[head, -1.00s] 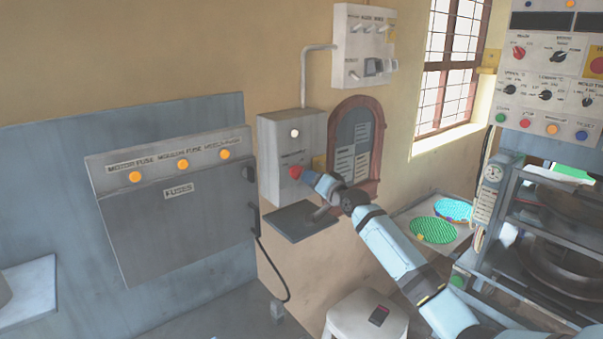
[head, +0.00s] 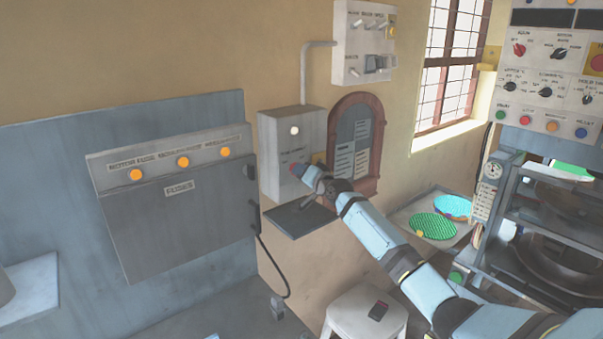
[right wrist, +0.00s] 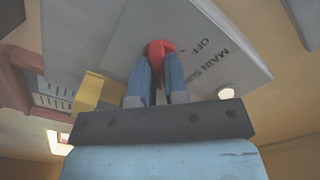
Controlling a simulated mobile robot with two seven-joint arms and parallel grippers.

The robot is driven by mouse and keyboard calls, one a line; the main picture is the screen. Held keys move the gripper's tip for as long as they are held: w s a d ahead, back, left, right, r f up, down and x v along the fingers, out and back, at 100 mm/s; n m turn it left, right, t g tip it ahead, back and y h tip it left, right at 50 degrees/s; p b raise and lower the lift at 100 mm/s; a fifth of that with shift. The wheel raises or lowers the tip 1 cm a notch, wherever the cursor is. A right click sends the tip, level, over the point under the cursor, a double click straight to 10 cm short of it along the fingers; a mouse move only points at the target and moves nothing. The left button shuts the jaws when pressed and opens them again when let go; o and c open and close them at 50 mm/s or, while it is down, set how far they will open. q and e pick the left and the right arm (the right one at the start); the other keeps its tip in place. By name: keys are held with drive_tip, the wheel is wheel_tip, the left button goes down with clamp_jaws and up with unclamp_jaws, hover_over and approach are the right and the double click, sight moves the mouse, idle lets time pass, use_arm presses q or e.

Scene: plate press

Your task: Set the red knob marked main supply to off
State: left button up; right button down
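The red knob (head: 297,168) is on the front of a grey wall box (head: 280,147). In the head view my right gripper (head: 309,176) is at it and covers part of it. In the right wrist view the red knob (right wrist: 160,47) shows between the two blue fingers of my right gripper (right wrist: 158,72), which close on its sides. The lettering "OFF" and "MAIN SU..." is readable on the box face beside the knob. The knob's exact setting is hard to tell. My left gripper is not in view.
A dark shelf (head: 300,217) juts out just below the box. A grey fuse panel (head: 185,220) stands to the left, and a switch box (head: 362,45) hangs above. A stool (head: 350,318) and the press (head: 550,220) are to the right.

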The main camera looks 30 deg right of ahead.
drive_tip(key=shift+n+b, duration=0.95)
drive_tip(key=shift+n, duration=8.15)
drive_tip(key=c, duration=1.1)
unclamp_jaws()
drive_tip(key=shift+c, duration=0.2)
